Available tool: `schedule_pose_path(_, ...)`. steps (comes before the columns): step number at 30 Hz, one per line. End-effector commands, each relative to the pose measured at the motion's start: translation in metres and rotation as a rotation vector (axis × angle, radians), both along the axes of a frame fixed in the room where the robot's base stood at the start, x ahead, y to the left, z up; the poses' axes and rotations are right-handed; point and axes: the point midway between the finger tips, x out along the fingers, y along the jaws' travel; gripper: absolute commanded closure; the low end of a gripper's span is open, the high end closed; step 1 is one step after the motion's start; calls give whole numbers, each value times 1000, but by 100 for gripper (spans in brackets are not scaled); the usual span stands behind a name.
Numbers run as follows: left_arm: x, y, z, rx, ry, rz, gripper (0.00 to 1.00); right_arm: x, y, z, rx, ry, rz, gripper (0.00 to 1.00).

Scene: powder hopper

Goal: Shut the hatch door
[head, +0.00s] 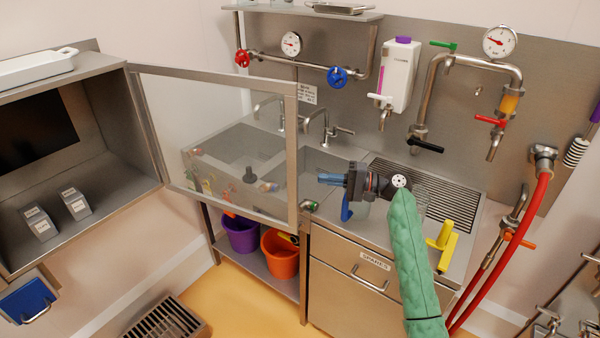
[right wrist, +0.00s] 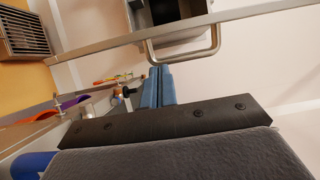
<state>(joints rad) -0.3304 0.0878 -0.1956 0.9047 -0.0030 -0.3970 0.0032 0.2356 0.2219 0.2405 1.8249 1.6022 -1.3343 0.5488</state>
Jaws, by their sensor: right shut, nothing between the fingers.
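The hatch door (head: 230,140) is a clear pane in a grey metal frame, hinged on the right side of the wall hatch (head: 100,195). It stands wide open, swung out in front of the sink. My right gripper (head: 328,179) has blue fingers, is shut and empty, and is just right of the door's free edge in the head view. In the right wrist view the closed fingertips (right wrist: 158,80) point toward the door's U-shaped handle (right wrist: 213,48) and frame (right wrist: 250,17). Whether they touch the handle is unclear. My left gripper is out of view.
Two small labelled boxes (head: 75,204) stand inside the hatch. The sink counter (head: 462,225) with taps and a yellow tool (head: 442,242) lies behind and beside my arm. A purple bucket (head: 240,234) and an orange bucket (head: 280,257) sit below. Floor in front is open.

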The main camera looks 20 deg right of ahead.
Motion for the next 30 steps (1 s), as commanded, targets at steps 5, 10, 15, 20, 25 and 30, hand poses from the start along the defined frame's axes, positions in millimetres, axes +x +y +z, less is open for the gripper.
schedule_pose_path(5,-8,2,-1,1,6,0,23,7,15,3,8,-1,3,100)
schedule_pose_path(10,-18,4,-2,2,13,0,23,20,39,4,8,-1,3,100)
schedule_pose_path(15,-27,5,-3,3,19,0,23,32,63,3,5,-1,2,100)
schedule_pose_path(20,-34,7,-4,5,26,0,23,41,79,2,5,-1,1,100)
schedule_pose_path(25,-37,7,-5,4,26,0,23,45,87,1,4,-1,1,100)
schedule_pose_path(30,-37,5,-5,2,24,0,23,45,88,1,3,0,1,100)
